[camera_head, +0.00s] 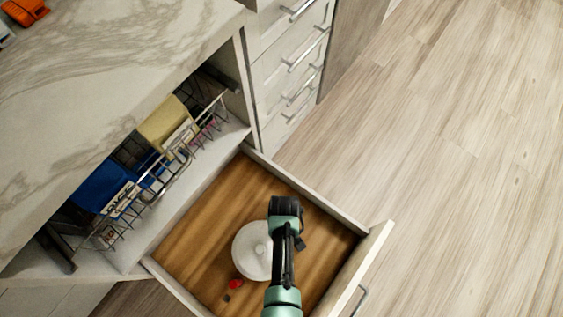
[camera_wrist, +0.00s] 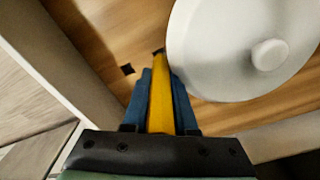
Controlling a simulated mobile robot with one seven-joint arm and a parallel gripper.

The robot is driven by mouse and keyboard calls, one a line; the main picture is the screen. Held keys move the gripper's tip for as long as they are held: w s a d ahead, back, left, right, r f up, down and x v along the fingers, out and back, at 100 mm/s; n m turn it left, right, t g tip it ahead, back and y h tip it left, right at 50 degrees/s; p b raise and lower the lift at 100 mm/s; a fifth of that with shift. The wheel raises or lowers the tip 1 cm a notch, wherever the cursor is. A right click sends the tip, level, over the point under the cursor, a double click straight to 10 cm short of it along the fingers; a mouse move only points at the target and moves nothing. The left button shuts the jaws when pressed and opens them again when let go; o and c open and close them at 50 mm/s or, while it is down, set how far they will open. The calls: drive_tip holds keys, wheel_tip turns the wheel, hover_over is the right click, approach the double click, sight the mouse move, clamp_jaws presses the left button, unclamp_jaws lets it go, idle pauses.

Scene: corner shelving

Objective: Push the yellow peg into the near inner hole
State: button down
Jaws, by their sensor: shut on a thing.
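The yellow peg (camera_wrist: 160,102) is long and narrow. My gripper (camera_wrist: 160,75) is shut on it, with a blue finger on each side. The peg's far end points at a dark square hole (camera_wrist: 158,50) in the wooden drawer floor. I cannot tell whether the tip has entered it. A second dark square hole (camera_wrist: 127,69) lies to the left, with nothing in it.
A round white lidded pot (camera_head: 253,250) stands in the open drawer (camera_head: 205,215), close beside my gripper. A small red object (camera_head: 236,284) lies by the pot. The drawer's walls enclose this space. A wire rack (camera_head: 150,180) with blue and yellow items stands on the shelf behind.

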drive_tip(key=shift+f, duration=0.35)
drive_tip(key=shift+r, duration=0.2)
drive_tip(key=shift+r+p, duration=0.3)
wheel_tip(320, 180, up, 7)
drive_tip(key=p, duration=0.6)
drive_tip(key=w+r+m+b, duration=0.55)
drive_tip(key=w+r, duration=0.85)
drive_tip(key=r, duration=0.5)
drive_tip(key=s+r+p, duration=0.3)
drive_tip(key=r+p, duration=0.8)
drive_tip(key=p, duration=0.1)
drive_tip(key=s+r+p, duration=0.4)
drive_tip(key=r+p, duration=0.7)
drive_tip(key=r, duration=0.1)
drive_tip(key=shift+s+d+p, duration=0.15)
drive_tip(key=shift+p, duration=0.2)
drive_tip(key=shift+f+n, duration=0.15)
drive_tip(key=shift+n, duration=0.1)
